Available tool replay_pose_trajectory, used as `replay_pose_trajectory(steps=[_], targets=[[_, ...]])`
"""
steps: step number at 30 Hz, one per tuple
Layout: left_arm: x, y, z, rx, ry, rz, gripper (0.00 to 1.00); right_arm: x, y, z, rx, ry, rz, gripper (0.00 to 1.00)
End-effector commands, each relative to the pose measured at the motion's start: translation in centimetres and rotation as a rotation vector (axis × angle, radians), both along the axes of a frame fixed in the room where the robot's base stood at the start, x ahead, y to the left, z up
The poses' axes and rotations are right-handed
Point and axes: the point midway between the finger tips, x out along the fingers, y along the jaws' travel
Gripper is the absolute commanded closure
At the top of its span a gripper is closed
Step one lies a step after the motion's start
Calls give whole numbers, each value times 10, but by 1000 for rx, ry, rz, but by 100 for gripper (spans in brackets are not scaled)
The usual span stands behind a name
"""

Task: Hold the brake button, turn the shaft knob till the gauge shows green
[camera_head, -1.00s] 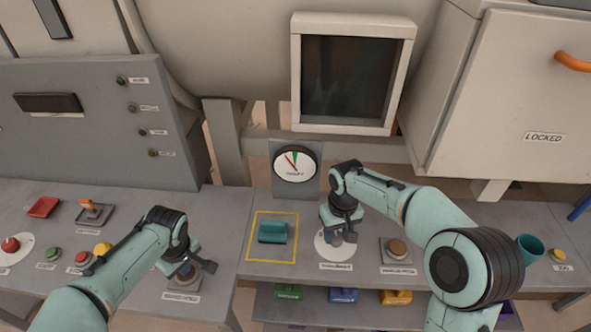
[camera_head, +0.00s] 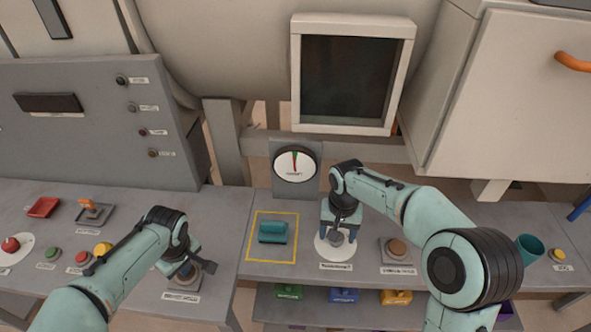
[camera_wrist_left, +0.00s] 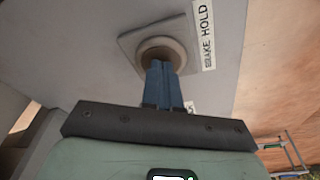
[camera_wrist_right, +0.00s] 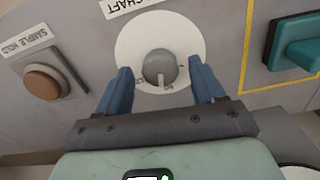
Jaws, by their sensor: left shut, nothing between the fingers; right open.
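My left gripper (camera_head: 190,268) is shut and empty. In the left wrist view its fingertips (camera_wrist_left: 158,64) are at the round brown button (camera_wrist_left: 168,47) labelled BRAKE HOLD and appear to touch it. They partly cover it. My right gripper (camera_head: 340,230) is open. In the right wrist view its fingers (camera_wrist_right: 160,72) stand on both sides of the grey shaft knob (camera_wrist_right: 159,66) on its white disc, with gaps beside the knob. The knob's pale mark points toward the gripper. The round gauge (camera_head: 295,164) behind the bench has its needle nearly upright, at the green sector.
A brown SAMPLE HOLD button (camera_wrist_right: 43,82) stands beside the knob; it also shows in the head view (camera_head: 397,248). A teal block (camera_head: 272,232) lies inside a yellow outline. Coloured buttons (camera_head: 82,258) sit at the left. A teal cup (camera_head: 529,249) stands at the right.

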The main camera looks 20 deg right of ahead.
Motion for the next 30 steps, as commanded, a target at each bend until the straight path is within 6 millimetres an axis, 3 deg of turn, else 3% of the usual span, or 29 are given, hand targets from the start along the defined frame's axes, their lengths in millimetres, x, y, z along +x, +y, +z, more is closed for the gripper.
replay_pose_trajectory(steps=[30], targets=[[0, 0, -1, 1, 3, 0, 100, 1, 1, 77, 1, -3, 2, 32]])
